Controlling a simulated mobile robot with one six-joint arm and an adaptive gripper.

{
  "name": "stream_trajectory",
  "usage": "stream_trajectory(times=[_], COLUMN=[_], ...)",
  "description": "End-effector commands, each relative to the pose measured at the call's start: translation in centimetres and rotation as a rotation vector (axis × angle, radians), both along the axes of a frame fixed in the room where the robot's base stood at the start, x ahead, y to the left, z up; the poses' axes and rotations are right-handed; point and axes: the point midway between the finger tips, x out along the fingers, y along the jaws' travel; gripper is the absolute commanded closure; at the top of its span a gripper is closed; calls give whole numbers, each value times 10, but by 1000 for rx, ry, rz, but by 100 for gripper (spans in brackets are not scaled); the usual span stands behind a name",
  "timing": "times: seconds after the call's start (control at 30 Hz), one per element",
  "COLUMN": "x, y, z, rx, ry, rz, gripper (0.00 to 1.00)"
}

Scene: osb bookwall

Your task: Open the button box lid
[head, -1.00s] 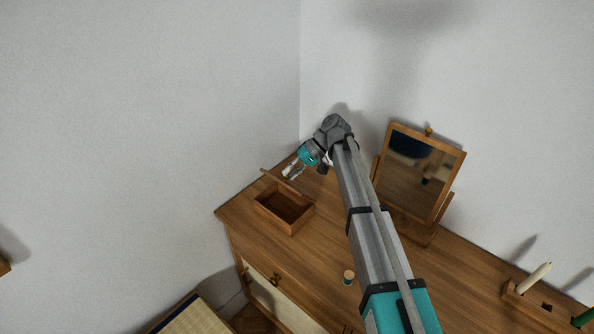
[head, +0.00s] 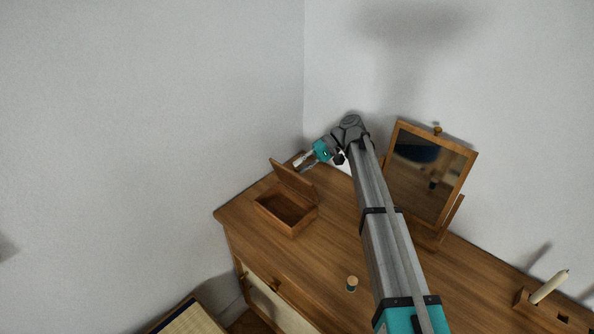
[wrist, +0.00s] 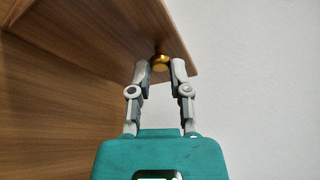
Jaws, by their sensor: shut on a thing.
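The button box (head: 277,221) is a small brown wooden box near the left end of the dresser top. Its lid (head: 292,182) stands raised at the far side, and the dark inside shows. My gripper (head: 300,163) is at the lid's upper edge in the head view, on its far side. In the wrist view my gripper (wrist: 160,67) has a finger on each side of a small brass knob (wrist: 160,61) at the edge of the lid (wrist: 168,30), and is shut on it. The knob is hidden in the head view.
A framed tilting mirror (head: 428,178) stands on the dresser top (head: 325,245) to the right, behind my arm. A small round container (head: 351,284) stands near the front. A candle holder (head: 536,307) is at far right. Walls meet in a corner close behind.

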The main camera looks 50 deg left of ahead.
Motion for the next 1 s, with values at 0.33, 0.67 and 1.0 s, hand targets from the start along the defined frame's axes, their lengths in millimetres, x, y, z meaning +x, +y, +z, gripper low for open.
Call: stream_trajectory(times=[0.33, 0.67, 1.0], x=[7, 6, 6], y=[2, 1, 2], z=[-3, -2, -2], rx=[-11, -11, -10], ry=[80, 84, 85], rz=[7, 9, 10], gripper=[100, 100, 39])
